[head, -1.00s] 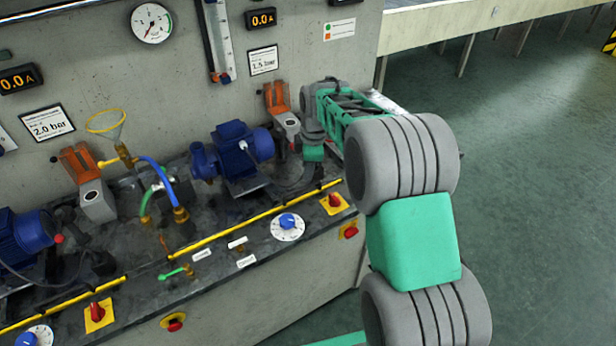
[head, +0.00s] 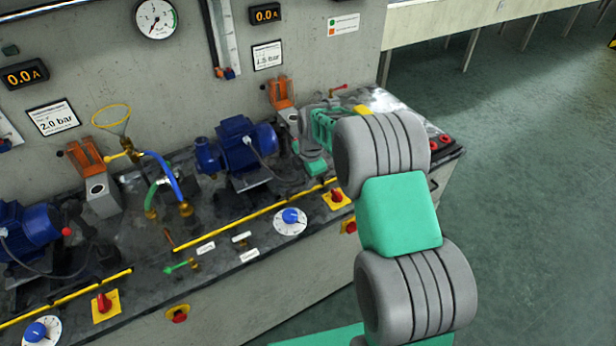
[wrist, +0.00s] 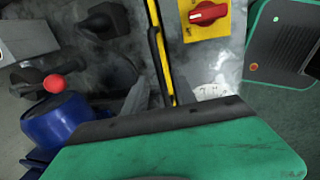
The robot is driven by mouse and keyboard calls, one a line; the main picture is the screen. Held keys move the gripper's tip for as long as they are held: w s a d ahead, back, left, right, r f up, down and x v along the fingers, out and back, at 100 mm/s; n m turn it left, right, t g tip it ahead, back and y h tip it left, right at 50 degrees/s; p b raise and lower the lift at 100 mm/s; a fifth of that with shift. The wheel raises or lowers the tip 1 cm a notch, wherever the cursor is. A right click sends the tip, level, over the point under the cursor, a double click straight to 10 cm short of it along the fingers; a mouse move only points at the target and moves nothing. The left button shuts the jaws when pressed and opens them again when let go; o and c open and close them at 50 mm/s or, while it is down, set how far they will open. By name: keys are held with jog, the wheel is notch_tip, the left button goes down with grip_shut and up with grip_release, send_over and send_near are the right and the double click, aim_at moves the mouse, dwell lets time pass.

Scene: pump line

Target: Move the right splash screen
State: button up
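The right splash screen shows as a long yellow-edged strip (head: 250,226) along the front of the bench, in front of the right blue motor. In the wrist view its yellow and black edge (wrist: 160,55) runs down towards my gripper (wrist: 163,92). My gripper's two grey fingers stand apart, one on each side of that edge, and I cannot tell whether they touch it. A second yellow strip (head: 70,298), the left one, lies further left.
A red switch on a yellow plate (head: 336,196) and a blue dial (head: 290,216) sit just in front of the strip. The right blue motor (head: 240,143) and an orange-topped grey block (head: 281,93) stand behind it. Open floor (head: 530,180) is at right.

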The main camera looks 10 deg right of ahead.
jog(key=shift+c, duration=0.5)
grip_shut()
jog(key=shift+w+r, duration=0.15)
jog(key=shift+r, duration=0.05)
dwell(0.6)
